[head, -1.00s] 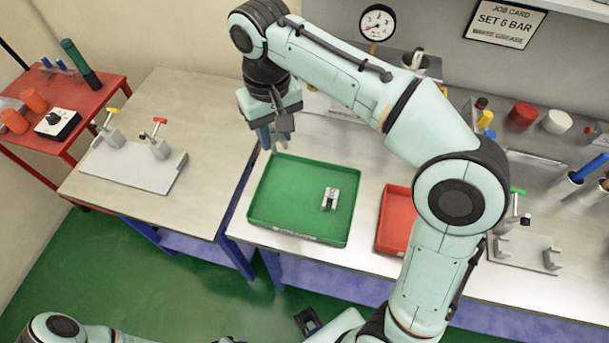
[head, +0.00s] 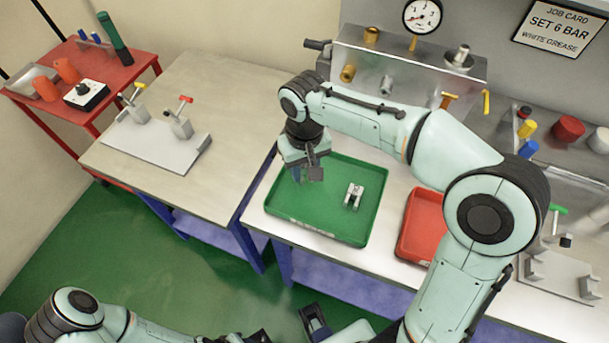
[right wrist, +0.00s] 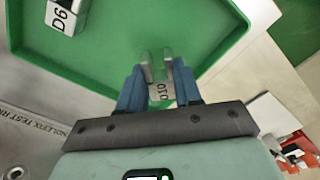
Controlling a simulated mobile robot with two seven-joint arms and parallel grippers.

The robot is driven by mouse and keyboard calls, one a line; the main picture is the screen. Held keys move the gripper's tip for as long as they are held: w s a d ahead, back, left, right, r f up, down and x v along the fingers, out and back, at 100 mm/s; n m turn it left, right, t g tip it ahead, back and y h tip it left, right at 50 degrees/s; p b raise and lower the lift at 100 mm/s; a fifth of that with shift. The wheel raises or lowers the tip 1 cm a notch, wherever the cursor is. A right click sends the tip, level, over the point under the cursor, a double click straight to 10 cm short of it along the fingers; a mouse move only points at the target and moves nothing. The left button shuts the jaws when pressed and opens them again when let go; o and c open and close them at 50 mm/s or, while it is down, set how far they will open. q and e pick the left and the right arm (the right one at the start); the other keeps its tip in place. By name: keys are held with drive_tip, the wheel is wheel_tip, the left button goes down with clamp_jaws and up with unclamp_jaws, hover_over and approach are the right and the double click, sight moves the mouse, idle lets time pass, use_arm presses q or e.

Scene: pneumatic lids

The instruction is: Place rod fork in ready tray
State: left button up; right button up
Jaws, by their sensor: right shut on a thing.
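My right gripper (head: 308,175) is over the back left part of the green tray (head: 300,226), pointing down. The held fork is hard to make out in the head view. Another pale fork (head: 353,195) lies in the green tray, right of the gripper.
A red tray (head: 420,228) stands right of the green one. A plate with clamps (head: 155,147) is on the left bench, and a red cart (head: 90,75) is beyond it. A fixture block (head: 400,70) stands behind. The green tray's front left floor is clear.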

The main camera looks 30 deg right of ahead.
drive_tip(key=shift+f, duration=1.7)
drive_tip(key=shift+f, duration=0.1)
drive_tip(key=o, duration=1.1)
drive_tip(key=shift+b, duration=0.3)
drive_tip(key=shift+c, duration=0.2)
drive_tip(key=shift+r, duration=0.2)
wheel_tip(320, 180, up, 12)
drive_tip(key=p, duration=0.2)
drive_tip(key=shift+f, duration=0.1)
